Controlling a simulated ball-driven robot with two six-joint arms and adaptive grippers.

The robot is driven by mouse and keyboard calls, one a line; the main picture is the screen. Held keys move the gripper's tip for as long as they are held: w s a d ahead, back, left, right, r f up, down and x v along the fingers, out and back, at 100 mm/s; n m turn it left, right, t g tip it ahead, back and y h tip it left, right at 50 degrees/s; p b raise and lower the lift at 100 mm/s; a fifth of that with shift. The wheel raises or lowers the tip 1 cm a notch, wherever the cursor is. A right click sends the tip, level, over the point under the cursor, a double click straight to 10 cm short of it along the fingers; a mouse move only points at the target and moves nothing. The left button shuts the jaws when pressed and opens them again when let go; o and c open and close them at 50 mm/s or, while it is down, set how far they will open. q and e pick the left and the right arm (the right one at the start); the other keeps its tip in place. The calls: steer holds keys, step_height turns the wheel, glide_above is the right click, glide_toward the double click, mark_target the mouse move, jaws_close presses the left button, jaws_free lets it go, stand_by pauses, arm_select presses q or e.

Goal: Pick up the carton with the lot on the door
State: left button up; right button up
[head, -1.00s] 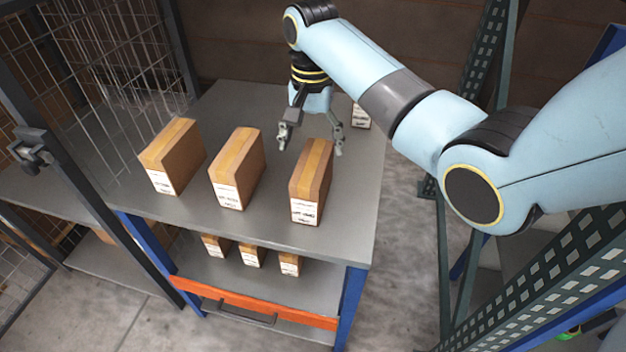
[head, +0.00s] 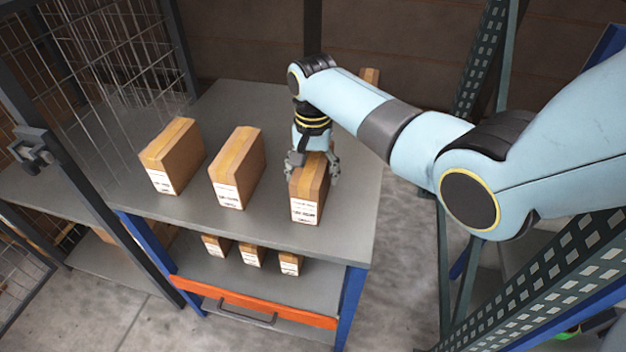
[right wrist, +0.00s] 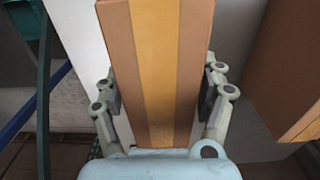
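Three brown cartons with yellow tape and white front labels stand upright in a row on the grey top shelf: a left carton (head: 172,157), a middle carton (head: 237,168) and a right carton (head: 312,190). The label print is too small to read. My right gripper (head: 313,172) is over the right carton, its fingers down on either side. In the right wrist view, the fingers flank the carton (right wrist: 155,60), with a narrow gap seeming to show on each side. A mesh door (head: 95,80) stands at the left; no lot on it is legible. My left gripper is out of view.
Another carton (head: 370,76) shows partly behind my right arm. Several small cartons (head: 252,256) stand on the lower shelf (head: 290,300). Green perforated rack posts (head: 560,270) stand at the right. A neighbouring carton (right wrist: 290,70) shows in the right wrist view.

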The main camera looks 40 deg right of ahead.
steer(key=c, duration=1.3)
